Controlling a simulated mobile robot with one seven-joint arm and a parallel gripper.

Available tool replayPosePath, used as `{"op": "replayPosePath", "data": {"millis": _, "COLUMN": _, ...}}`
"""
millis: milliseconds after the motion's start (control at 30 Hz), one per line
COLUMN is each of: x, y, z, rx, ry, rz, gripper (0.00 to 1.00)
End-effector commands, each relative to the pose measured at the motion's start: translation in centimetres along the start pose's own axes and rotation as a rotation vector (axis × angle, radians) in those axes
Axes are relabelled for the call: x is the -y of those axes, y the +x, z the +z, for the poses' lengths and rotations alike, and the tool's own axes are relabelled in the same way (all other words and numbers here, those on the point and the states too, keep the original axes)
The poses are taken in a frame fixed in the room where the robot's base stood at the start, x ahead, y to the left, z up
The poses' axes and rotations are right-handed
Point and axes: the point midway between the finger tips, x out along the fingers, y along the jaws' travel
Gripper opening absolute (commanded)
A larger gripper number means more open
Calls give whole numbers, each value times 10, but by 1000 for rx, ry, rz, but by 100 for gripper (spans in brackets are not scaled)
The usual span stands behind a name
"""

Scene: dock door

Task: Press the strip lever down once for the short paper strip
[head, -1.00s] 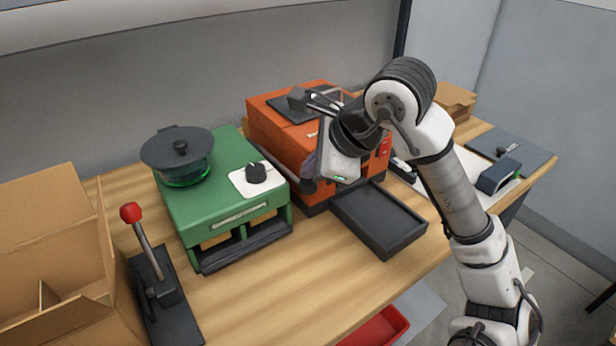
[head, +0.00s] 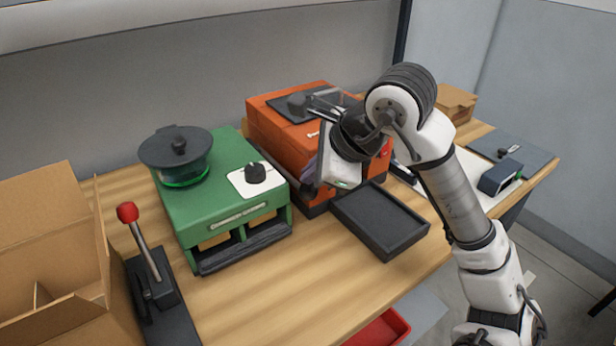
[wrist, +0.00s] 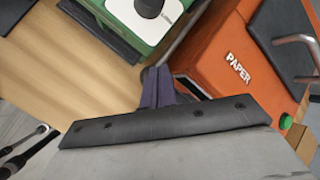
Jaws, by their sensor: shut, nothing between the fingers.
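An orange machine (head: 283,131) marked PAPER stands at the back middle of the bench; it also shows in the wrist view (wrist: 225,62). A grey bar, which looks like the strip lever (wrist: 186,40), runs along its left side, beside the green machine. My gripper (head: 307,172) is low at the machine's front left corner. In the wrist view, its purple fingers (wrist: 157,84) are together and empty, over the near end of the bar. They hide that end, so I cannot tell whether they touch it. No paper strip shows.
A green machine (head: 212,200) with a dark pot stands left of the orange one. A red-knobbed lever (head: 141,243) and an open cardboard box (head: 45,230) are farther left. A dark tray (head: 381,222) lies in front; bare wood is at front centre.

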Motion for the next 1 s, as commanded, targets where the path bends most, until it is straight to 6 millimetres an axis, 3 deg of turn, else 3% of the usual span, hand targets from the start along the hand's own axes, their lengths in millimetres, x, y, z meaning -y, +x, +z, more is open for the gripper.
{"op": "replayPosePath", "data": {"millis": 1000, "x": -6, "y": 8, "z": -6, "rx": 0, "ry": 0, "rz": 1, "gripper": 0}}
